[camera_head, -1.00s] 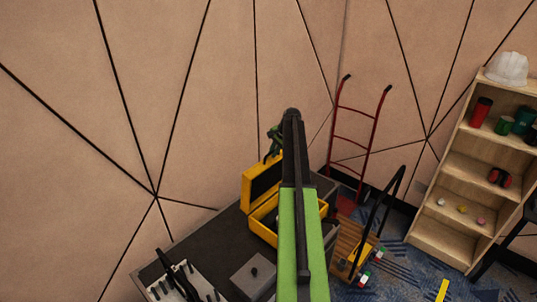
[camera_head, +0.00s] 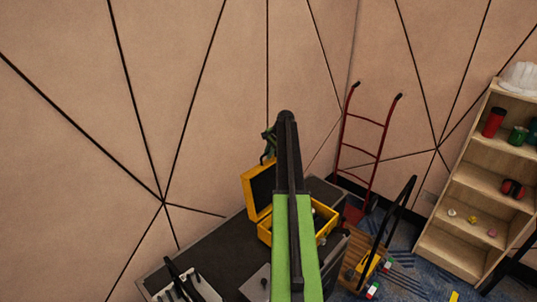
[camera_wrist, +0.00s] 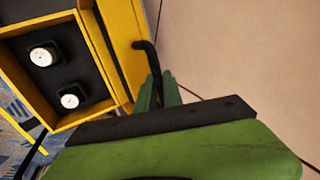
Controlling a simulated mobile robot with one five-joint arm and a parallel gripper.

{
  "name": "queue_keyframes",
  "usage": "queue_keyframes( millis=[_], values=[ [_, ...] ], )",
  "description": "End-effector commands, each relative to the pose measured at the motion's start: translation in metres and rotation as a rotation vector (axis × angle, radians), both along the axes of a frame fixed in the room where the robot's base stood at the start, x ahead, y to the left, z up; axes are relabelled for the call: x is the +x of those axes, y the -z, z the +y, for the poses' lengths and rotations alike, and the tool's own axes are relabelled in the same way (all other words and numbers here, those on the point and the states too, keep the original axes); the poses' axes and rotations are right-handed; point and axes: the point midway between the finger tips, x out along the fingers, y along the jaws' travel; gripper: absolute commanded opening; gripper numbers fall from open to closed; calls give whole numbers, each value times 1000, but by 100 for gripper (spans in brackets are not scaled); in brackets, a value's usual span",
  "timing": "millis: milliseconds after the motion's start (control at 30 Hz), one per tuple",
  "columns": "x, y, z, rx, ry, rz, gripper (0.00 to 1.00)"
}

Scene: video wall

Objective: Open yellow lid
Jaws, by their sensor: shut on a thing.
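The yellow box (camera_head: 329,231) stands on a dark work surface, partly hidden behind my arm. Its yellow lid (camera_head: 248,184) stands raised at the left side of the box, with its dark inner face showing. In the wrist view the lid (camera_wrist: 125,38) is beside the open box (camera_wrist: 92,57). My gripper (camera_head: 268,145) is at the lid's upper edge in the head view, partly hidden by the arm. In the wrist view my gripper (camera_wrist: 158,90) is shut at a black curved handle (camera_wrist: 149,57) on the lid; the exact contact is hard to see.
Two white-topped round things (camera_wrist: 42,56) sit in the box. A red hand truck (camera_head: 365,140) leans at the wall behind. A wooden shelf (camera_head: 470,205) stands at right. A case with dark tools (camera_head: 185,284) lies at the front left of the surface.

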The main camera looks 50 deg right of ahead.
Motion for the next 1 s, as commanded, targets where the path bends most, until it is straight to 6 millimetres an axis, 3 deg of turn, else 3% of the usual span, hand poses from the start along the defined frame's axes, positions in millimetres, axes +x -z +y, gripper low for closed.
queue_keyframes(
  millis=[200,233,400,767,1000],
  values=[
    [1,0,1,-1,-3,-1,0],
    [1,-1,1,-2,-4,-1,12],
    [2,-1,2,-2,-2,-1,32],
    [0,-5,2,-2,-2,0,32],
    [-13,-41,2,-2,-1,-1,32]
  ],
)
